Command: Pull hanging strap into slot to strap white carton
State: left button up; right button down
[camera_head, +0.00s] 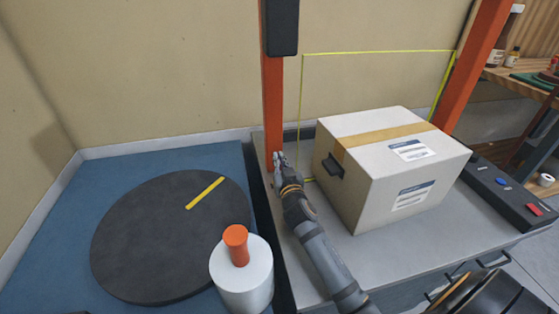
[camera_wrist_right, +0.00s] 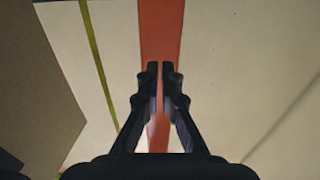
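The white carton (camera_head: 385,170), with brown tape and labels, sits on the grey table, with a dark piece or opening on its left side. A thin yellow-green strap (camera_head: 378,52) makes a tall arch around and behind the carton; its left side hangs beside the left orange post (camera_head: 272,105). My right gripper (camera_head: 278,158) is low by that post, left of the strap and carton. In the wrist view its fingers (camera_wrist_right: 160,75) are slightly parted, with the post behind the gap. The strap (camera_wrist_right: 98,60) passes left of them, apart. I cannot make out the slot. My left gripper is out of view.
A dark round turntable (camera_head: 145,245) with a yellow mark lies at left, beside a white cylinder (camera_head: 240,280) with an orange top. A second orange post (camera_head: 470,70) and a black button panel (camera_head: 505,195) stand right of the carton. Shelves are at far right.

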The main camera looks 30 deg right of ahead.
dwell(0.3)
jog(key=c, duration=1.5)
grip_release()
jog(key=shift+c, duration=0.2)
jog(key=shift+s, duration=0.1)
jog(key=v, duration=1.1)
jog(key=shift+s+a, duration=0.15)
jog(key=shift+s, duration=0.2)
jog(key=shift+f, duration=0.1)
